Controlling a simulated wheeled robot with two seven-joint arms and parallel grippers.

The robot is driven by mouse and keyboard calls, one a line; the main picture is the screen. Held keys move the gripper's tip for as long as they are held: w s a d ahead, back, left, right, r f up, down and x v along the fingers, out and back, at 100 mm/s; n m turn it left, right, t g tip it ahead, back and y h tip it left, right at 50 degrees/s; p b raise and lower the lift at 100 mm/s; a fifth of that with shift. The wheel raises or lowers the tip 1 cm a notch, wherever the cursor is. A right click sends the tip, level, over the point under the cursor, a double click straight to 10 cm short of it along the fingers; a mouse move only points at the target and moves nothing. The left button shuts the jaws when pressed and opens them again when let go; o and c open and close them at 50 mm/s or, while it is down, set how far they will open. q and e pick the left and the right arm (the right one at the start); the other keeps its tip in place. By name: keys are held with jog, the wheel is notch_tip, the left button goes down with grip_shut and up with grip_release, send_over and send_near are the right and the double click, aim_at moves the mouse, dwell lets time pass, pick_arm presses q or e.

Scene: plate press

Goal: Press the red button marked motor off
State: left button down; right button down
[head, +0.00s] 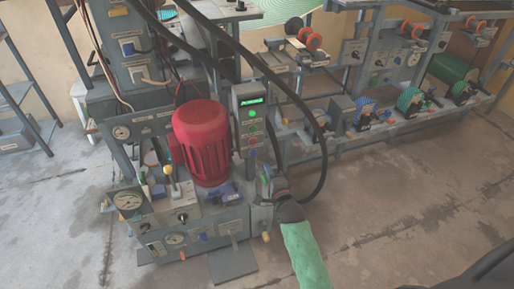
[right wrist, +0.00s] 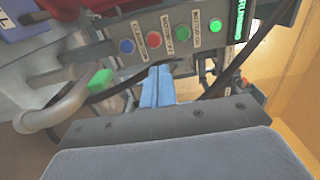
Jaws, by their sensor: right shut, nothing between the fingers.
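The grey control panel (head: 250,120) stands right of the red motor, with a lit green display on top. In the right wrist view the red button (right wrist: 153,40) sits in a row between a blue button (right wrist: 126,46) and a green button (right wrist: 182,32). The small labels beside the buttons are too blurred to read surely. My right gripper (right wrist: 158,72) shows blue fingers, shut and empty. Its tips appear just below the red button in that view, and I see no contact. In the head view this gripper (head: 267,172) is low in front of the panel. My left gripper is out of view.
The large red motor (head: 201,140) stands left of the panel. A thick black hose (head: 322,150) loops down right of the panel, near my right gripper. Gauges and levers crowd the bench front. The concrete floor (head: 400,220) at right is clear.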

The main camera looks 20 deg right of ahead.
aim_at(253, 140)
jog(key=w, duration=1.3)
jog(key=shift+a+p, duration=0.2)
jog(key=shift+p, duration=0.1)
jog(key=shift+w, duration=0.35)
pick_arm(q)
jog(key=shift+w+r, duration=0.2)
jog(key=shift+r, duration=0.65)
pick_arm(e)
jog(key=shift+w, duration=0.1)
